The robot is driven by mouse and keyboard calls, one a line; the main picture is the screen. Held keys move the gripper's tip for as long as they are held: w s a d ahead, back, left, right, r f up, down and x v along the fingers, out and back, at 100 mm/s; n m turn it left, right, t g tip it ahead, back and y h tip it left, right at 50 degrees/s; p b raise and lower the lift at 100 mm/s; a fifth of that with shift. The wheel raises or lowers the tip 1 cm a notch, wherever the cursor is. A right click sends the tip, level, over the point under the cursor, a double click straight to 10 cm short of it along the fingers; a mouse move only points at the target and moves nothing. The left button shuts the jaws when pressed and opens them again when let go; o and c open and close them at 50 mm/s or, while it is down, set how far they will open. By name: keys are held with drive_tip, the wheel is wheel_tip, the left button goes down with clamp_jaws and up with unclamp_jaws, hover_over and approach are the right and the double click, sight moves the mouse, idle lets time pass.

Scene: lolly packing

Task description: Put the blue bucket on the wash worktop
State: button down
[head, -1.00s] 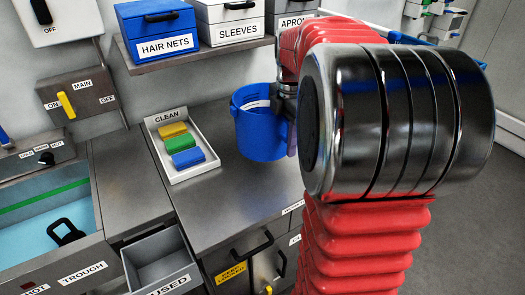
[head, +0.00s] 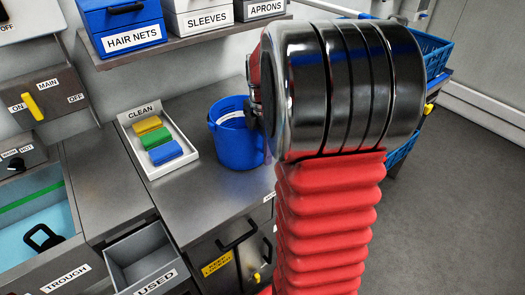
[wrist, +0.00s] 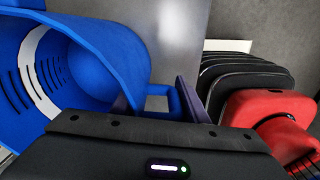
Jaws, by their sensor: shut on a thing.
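The blue bucket (head: 228,146) is upright over the steel worktop (head: 192,205), to the right of the CLEAN tray. I cannot tell for sure whether its base touches the worktop. In the wrist view the bucket (wrist: 105,45) fills the left side, its open mouth and a white band inside showing. My gripper (wrist: 155,101) is shut on the bucket's side handle, its purple fingers on either side of it. In the head view my gripper is mostly hidden behind my arm.
The white CLEAN tray (head: 183,168) holds yellow, green and blue blocks. A shelf (head: 185,44) with labelled boxes hangs above the worktop at the back. The water trough (head: 32,225) and the grey USED bin (head: 143,258) are at left. Blue crates (head: 432,52) stand behind my arm.

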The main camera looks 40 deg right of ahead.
drive_tip(key=shift+f, duration=0.35)
drive_tip(key=c, duration=1)
unclamp_jaws()
drive_tip(key=shift+c, duration=0.2)
wheel_tip(320, 180, up, 12)
drive_tip(key=shift+s+r, duration=0.1)
drive_tip(key=shift+a, duration=0.1)
